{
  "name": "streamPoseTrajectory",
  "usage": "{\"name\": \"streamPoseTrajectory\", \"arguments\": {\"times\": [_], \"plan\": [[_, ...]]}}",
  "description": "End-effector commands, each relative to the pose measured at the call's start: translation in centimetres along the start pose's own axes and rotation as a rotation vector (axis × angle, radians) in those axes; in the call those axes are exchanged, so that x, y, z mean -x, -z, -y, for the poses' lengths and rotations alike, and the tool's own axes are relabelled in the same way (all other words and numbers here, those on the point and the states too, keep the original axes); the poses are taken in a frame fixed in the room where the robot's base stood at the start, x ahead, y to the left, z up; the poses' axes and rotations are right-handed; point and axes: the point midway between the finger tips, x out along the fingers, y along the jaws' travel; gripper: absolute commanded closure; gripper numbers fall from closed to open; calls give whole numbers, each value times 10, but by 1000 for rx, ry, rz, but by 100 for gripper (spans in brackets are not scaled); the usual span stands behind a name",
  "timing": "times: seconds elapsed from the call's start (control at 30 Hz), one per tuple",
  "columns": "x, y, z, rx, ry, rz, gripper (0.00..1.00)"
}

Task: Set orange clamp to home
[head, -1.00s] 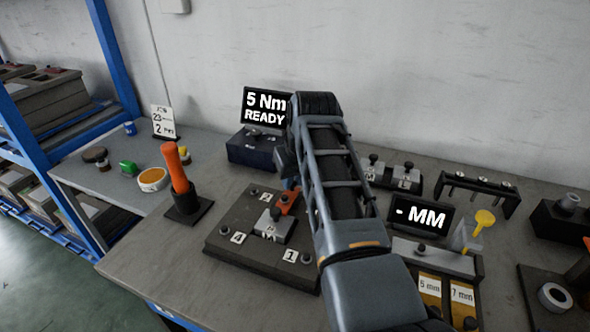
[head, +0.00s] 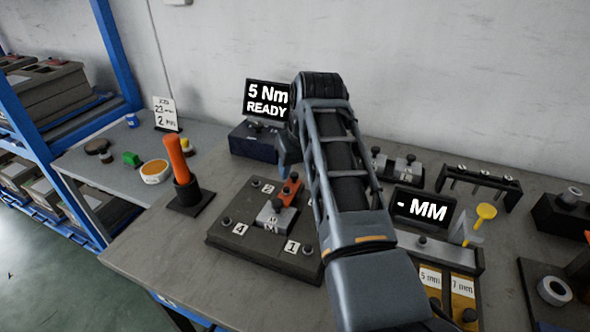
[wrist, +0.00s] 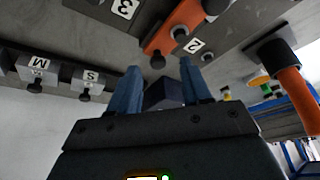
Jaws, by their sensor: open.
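The orange clamp (head: 290,190) is on the dark fixture plate (head: 228,222), at its back right edge beside the label 2. It also shows in the wrist view (wrist: 172,30), at the top centre, with dark knobs at its ends. A grey block marked M (head: 272,217) sits on the plate in front of the clamp. My gripper (wrist: 160,66) is open, its two blue fingers apart with nothing gripped between them. In the head view my arm hides most of the gripper; a blue part shows just behind the clamp, apart from it.
An orange-handled tool (head: 180,160) stands in a holder left of the plate. A "5 Nm READY" display (head: 267,100) stands behind. The bench's front left is clear.

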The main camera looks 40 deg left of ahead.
Motion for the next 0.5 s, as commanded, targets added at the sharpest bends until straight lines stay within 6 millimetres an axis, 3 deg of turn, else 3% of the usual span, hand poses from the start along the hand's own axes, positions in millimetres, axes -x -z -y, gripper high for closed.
{"name": "streamPoseTrajectory", "arguments": {"times": [0.3, 0.5], "plan": [[46, 0, 1, 2, 0, -2, 52], [56, 0, 1, 1, 1, 1, 52]]}}
